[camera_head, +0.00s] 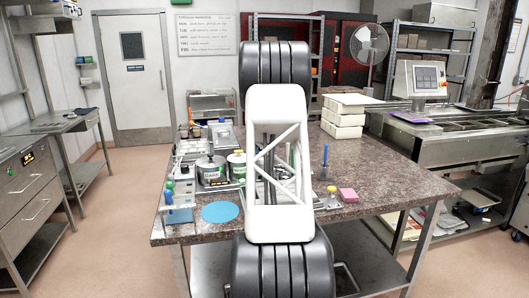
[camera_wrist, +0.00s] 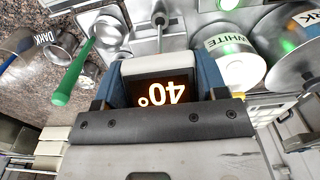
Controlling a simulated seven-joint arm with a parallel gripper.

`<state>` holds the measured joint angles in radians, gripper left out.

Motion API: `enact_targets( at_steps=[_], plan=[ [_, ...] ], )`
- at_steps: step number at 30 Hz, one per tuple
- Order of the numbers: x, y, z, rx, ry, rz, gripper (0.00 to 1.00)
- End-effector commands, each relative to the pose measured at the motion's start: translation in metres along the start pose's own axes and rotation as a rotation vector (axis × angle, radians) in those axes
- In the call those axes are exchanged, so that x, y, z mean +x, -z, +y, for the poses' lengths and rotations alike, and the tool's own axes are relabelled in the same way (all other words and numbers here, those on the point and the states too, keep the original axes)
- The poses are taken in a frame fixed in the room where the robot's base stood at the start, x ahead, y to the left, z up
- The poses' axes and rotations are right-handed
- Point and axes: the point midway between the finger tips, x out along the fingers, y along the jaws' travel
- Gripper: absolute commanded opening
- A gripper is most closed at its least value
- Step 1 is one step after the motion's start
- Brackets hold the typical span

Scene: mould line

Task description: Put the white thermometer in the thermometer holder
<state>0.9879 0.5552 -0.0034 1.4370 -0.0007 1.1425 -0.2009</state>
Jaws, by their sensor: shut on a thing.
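The white thermometer (camera_wrist: 160,68), with a dark display reading 40°, is in my gripper (camera_wrist: 159,62) in the wrist view. The blue fingers are shut on its two sides. The display appears upside down in that view. A thin metal rod with a round end (camera_wrist: 158,18) shows beyond it; I cannot tell whether it belongs to the thermometer. In the head view my arm hides the gripper and the thermometer. I cannot make out the thermometer holder for certain in either view.
The stone-topped table (camera_head: 375,175) carries pots, including one marked WHITE (camera_wrist: 236,55) beside the gripper. A green-handled ladle (camera_wrist: 72,78) lies left of the gripper. A blue disc (camera_head: 220,212), a pink block (camera_head: 348,195) and white boxes (camera_head: 343,118) are on the table. Its right side is mostly clear.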

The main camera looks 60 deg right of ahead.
Motion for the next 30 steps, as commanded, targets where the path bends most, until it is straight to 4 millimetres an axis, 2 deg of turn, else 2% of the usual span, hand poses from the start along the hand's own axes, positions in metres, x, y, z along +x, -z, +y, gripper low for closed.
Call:
enact_targets(
  at_steps=[20,30],
  plan=[
    [0.0,0.0004,0.0,0.0,0.0,0.0,0.38],
    [0.0078,0.0003,0.0,0.0,0.0,0.0,0.38]
  ],
)
